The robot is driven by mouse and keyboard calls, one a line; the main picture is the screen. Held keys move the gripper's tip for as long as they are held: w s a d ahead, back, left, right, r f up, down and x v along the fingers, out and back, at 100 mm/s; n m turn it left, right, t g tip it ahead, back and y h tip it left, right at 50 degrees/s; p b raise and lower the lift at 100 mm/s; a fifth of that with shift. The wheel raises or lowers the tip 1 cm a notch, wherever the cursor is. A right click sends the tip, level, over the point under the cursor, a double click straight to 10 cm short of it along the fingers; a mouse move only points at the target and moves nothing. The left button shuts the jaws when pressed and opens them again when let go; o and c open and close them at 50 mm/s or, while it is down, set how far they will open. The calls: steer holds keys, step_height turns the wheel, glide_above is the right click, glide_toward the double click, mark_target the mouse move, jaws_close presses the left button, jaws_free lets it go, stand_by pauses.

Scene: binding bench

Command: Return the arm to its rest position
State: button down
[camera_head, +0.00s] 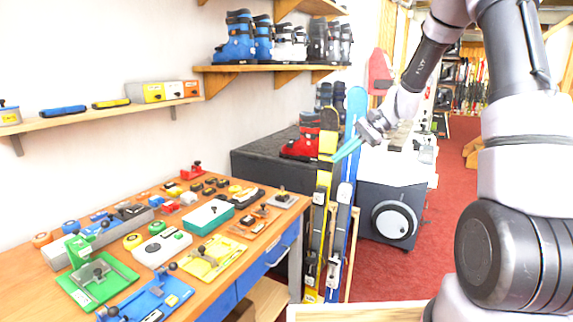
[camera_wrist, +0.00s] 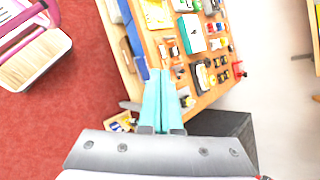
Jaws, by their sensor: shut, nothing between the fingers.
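My gripper (camera_head: 336,158) is raised in the air, to the right of the bench, and its teal fingers point left and down. In the head view the fingers pass in front of the upper parts of the upright skis. In the wrist view the two teal fingers (camera_wrist: 163,98) lie side by side, shut, with nothing between them. My arm reaches in from the upper right of the head view.
The wooden bench (camera_head: 20,287) at left bears several jigs and small parts. Yellow (camera_head: 322,205) and blue (camera_head: 347,200) skis stand near the gripper. A red boot (camera_head: 303,143) sits on a dark cabinet (camera_head: 262,170). Red carpet (camera_head: 440,215) is open floor at right.

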steer(key=s+d+r+n+t+h, duration=0.2)
steer(key=s+d+r+t+h, duration=0.1)
steer(key=s+r, duration=0.6)
steer(key=s+d+r+n+t+h, duration=0.2)
steer(key=s+d+r+t+h, duration=0.2)
steer(key=s+r, duration=0.5)
steer(key=s+d, duration=0.2)
steer(key=s, duration=0.4)
steer(key=shift+s+n, duration=0.4)
